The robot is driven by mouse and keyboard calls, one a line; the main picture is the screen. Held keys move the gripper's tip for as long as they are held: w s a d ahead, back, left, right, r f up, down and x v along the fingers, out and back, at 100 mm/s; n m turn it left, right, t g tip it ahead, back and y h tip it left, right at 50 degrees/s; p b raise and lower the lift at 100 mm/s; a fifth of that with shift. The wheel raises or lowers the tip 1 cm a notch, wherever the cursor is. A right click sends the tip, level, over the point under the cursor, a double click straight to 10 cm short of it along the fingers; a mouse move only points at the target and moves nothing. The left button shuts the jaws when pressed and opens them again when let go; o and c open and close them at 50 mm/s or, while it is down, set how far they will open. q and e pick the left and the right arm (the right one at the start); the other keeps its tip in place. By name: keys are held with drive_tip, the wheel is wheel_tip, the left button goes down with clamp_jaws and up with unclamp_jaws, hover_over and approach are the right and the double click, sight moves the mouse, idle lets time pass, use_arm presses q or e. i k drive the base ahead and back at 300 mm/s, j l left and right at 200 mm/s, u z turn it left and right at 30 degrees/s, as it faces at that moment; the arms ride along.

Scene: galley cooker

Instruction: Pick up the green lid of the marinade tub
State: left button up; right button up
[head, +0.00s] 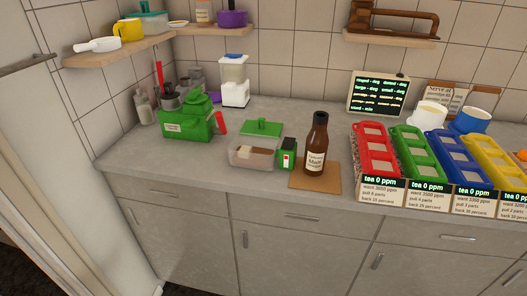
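A clear tub (240,157) with brown and whitish contents stands on the grey counter, left of a dark brown bottle. A flat green lid (265,133) with a small raised grip shows at the top back of the tub. I cannot tell whether it sits fully on the rim or lies behind it. No label naming the marinade is readable on the tub. Neither of my grippers is in view.
A green box (187,127) with a red part stands to the left, and a small green-and-black device (287,153) touches or nearly touches the tub's right side. The brown bottle (316,148) stands on a brown board (317,182). Colored bins (375,150) fill the right. Counter before the tub is clear.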

sight(261, 127)
drive_tip(key=k+j+z, duration=0.1)
drive_tip(key=j+z, duration=0.25)
drive_tip(key=z, duration=0.15)
drive_tip(key=k+j+z, duration=0.15)
drive_tip(key=j+z, duration=0.3)
drive_tip(key=k+j+z, duration=0.15)
drive_tip(key=z, duration=0.35)
